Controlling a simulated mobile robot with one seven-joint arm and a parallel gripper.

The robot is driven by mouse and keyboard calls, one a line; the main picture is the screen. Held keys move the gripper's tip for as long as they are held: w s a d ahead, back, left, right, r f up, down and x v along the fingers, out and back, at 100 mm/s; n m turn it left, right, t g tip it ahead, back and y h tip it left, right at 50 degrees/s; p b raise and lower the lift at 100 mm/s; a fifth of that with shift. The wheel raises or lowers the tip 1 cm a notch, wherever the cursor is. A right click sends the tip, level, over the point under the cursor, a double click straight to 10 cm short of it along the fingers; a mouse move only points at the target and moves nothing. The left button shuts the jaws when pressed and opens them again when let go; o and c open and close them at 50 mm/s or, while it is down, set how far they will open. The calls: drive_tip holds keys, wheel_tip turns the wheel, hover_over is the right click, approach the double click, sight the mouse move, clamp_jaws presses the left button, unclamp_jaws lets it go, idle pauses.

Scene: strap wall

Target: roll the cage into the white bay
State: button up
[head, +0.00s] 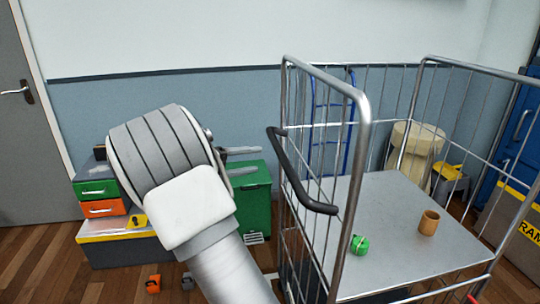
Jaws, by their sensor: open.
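The cage (390,205) is a metal roll cage with wire sides and a grey shelf, upright at the right. A dark handle (291,175) is fixed on its left side. My gripper (242,160) is open and empty, left of the handle and apart from it. Its two grey fingers show past my arm's wrist, which hides the rest of the gripper. I cannot make out the white bay in this view. The cage's wheels are mostly out of view.
A green strap roll (359,244) and a brown cup (429,222) sit on the shelf. A green box (250,205) and stacked toolboxes (104,207) stand left by the wall. A blue hand truck (330,120) and beige sack (413,150) are behind the cage. Small orange (153,284) object on the floor.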

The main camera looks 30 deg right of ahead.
drive_tip(key=shift+v, duration=2.2)
drive_tip(key=s+d+g+y, duration=0.15)
drive_tip(key=s+y, duration=0.25)
drive_tip(key=s, duration=0.4)
drive_tip(key=s+a+t+y, duration=0.2)
drive_tip(key=s+a+y, duration=0.2)
drive_tip(key=s, duration=0.4)
drive_tip(key=s+a+r+t+y, duration=0.15)
drive_tip(key=s+a+y, duration=0.25)
drive_tip(key=s, duration=0.4)
drive_tip(key=s+a+t+y, duration=0.2)
drive_tip(key=s+a+y, duration=0.25)
drive_tip(key=s, duration=0.25)
wheel_tip(320, 180, up, 15)
drive_tip(key=p, duration=1.5)
drive_tip(key=shift+s+a+f+h, duration=0.2)
drive_tip(key=shift+s+h, duration=0.05)
drive_tip(key=shift+h, duration=0.1)
drive_tip(key=shift+d, duration=0.15)
